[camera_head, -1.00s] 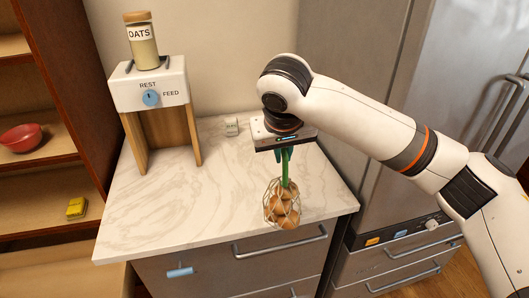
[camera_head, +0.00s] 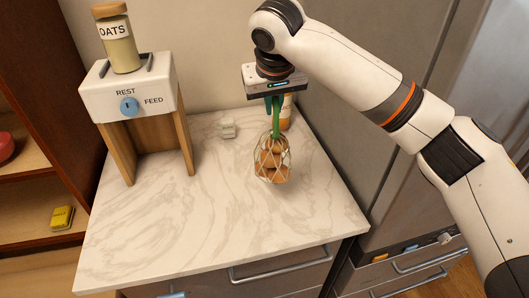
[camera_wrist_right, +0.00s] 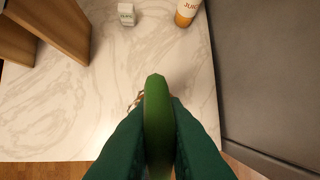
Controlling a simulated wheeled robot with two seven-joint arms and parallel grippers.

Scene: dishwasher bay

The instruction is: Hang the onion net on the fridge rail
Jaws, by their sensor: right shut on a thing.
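The onion net (camera_head: 272,160) is a pale mesh bag with several brown onions and a green handle loop (camera_head: 276,122). My right gripper (camera_head: 274,103) is shut on the green loop, and the net hangs below it over the marble counter. I cannot tell whether the net's bottom touches the counter. In the right wrist view the green loop (camera_wrist_right: 157,115) stands between the two dark green fingers (camera_wrist_right: 158,140) and hides most of the net. The grey fridge (camera_head: 485,85) stands at the right, partly behind my right arm. I cannot make out its rail. My left gripper is not in view.
The marble counter (camera_head: 225,225) is mostly clear. A dispenser (camera_head: 128,90) with an oats jar (camera_head: 117,40) stands at the left. A small pale box (camera_head: 227,128) and a juice bottle (camera_wrist_right: 187,12) stand at the back. Wooden shelves (camera_head: 35,160) are at far left.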

